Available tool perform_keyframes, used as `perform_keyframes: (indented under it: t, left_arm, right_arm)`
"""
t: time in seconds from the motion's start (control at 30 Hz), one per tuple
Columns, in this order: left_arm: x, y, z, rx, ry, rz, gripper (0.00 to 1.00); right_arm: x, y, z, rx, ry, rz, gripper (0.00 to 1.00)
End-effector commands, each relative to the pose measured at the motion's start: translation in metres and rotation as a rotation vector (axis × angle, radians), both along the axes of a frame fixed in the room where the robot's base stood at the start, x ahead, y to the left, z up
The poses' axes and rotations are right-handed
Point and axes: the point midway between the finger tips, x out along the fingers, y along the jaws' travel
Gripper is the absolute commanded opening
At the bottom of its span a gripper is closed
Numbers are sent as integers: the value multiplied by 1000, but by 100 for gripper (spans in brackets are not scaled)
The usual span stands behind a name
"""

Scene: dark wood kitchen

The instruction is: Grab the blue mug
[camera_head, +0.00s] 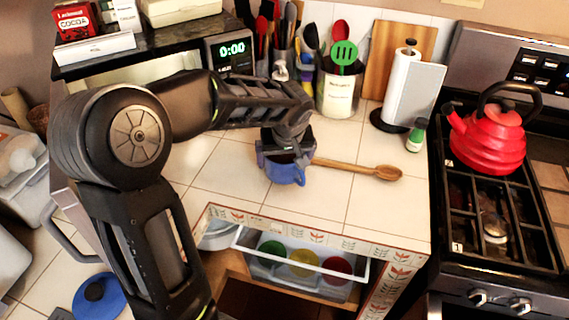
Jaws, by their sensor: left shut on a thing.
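The blue mug (286,173) is on or just above the white tiled counter in the middle of the head view. My left gripper (287,150) reaches down over it from the left and is shut on the mug. The gripper hides much of the mug's rim and inside. I cannot tell whether the mug's base touches the counter. My right gripper is not in view.
A wooden spoon (372,171) lies right of the mug. Behind are a utensil crock (338,92), a paper towel roll (412,88) and a green-capped bottle (416,135). A red kettle (488,138) stands on the stove. An open drawer (350,282) is below the counter.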

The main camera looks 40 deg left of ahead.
Motion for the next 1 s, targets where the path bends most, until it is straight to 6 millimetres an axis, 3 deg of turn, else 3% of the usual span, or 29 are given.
perform_keyframes:
  t: [0.53,1.0]
  left_arm:
    - [1,0,54,0,-4,0,37]
    - [0,0,72,0,-1,0,37]
  right_arm:
    - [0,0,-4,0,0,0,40]
    - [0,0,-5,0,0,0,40]
